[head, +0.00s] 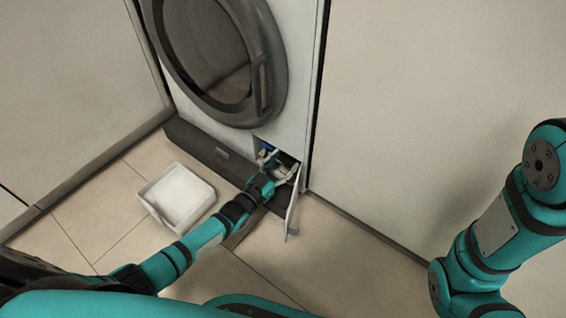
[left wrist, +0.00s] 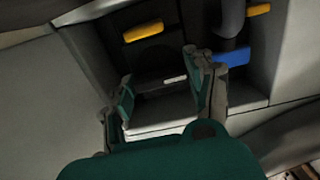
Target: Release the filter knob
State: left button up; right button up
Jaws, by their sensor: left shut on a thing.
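The washing machine (head: 292,75) has a small service opening (head: 268,146) low on its front, with its flap (head: 293,205) hanging open. My left gripper (head: 284,172) reaches into this opening. In the left wrist view, the two fingers of the left gripper (left wrist: 165,90) are on either side of a pale grey part, the filter knob (left wrist: 163,108), and are shut on it. In the head view the knob is hidden by the gripper. My right arm shows at the right, but its gripper is outside the picture.
A white tray (head: 150,203) stands on the floor left of my left arm. Inside the opening are a yellow piece (left wrist: 143,31), a blue piece (left wrist: 233,57) and a dark hose (left wrist: 230,18) close to the fingers. A dark plinth (head: 190,140) runs along the machine's base.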

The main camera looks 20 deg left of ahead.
pick_arm(q)
jog(key=shift+a, duration=0.1)
dwell(0.3)
jog(key=o, duration=0.9)
jog(key=shift+c, duration=0.2)
jog(key=v, duration=1.2)
